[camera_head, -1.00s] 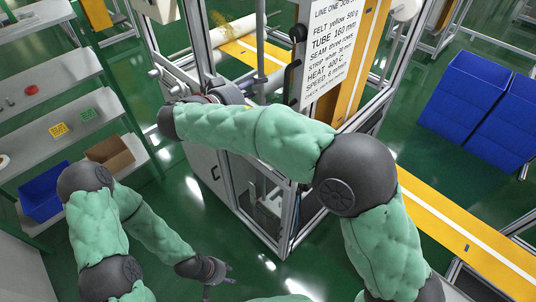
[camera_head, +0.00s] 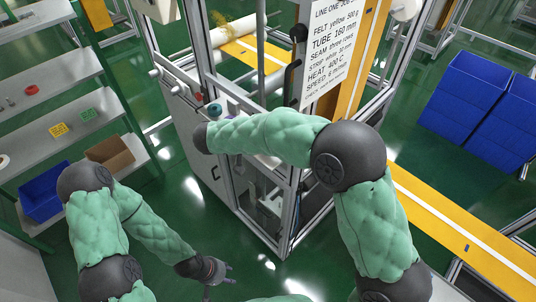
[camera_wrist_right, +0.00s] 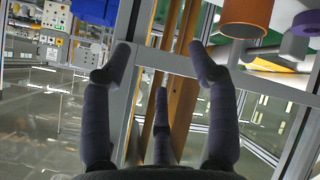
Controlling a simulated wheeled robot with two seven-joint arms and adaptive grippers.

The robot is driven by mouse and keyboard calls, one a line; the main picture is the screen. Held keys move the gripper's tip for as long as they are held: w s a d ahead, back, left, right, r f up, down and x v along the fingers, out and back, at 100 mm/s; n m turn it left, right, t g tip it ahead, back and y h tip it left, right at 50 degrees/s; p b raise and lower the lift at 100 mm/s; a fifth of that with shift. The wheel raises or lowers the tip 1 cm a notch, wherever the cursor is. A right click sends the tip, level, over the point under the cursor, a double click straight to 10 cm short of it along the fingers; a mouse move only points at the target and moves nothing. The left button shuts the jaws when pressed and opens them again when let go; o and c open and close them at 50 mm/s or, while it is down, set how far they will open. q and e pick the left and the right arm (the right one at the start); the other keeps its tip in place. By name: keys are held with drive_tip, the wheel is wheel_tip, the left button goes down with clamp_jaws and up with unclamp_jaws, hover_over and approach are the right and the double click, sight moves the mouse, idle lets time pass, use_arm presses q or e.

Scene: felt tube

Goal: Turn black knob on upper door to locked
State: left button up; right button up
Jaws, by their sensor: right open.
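The black knob (camera_head: 298,33) sits at the upper left of the upper door, beside the white sign (camera_head: 334,45). I cannot tell the knob's turn position. My right arm reaches across the front of the machine below the sign, and its gripper is hidden in the head view. In the right wrist view my right gripper (camera_wrist_right: 158,75) is open and empty, its fingers spread; the knob is not clearly seen there. My left gripper (camera_head: 220,275) is low over the floor, fingers apart and empty, far from the door.
Metal frame posts (camera_head: 205,60) surround the machine. A red button (camera_head: 198,97) and a blue cap (camera_head: 215,108) stand on its left side. The wrist view shows an orange cylinder (camera_wrist_right: 246,18) at the upper right. Shelves (camera_head: 60,80) stand left, blue bins (camera_head: 480,105) right.

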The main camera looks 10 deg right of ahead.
wheel_tip(320, 180, down, 6)
drive_tip(key=s+n+g+y, duration=0.1)
drive_tip(key=shift+s+d+f, duration=0.15)
drive_tip(key=shift+s+d, duration=0.1)
drive_tip(key=shift+d, duration=0.05)
idle(0.4)
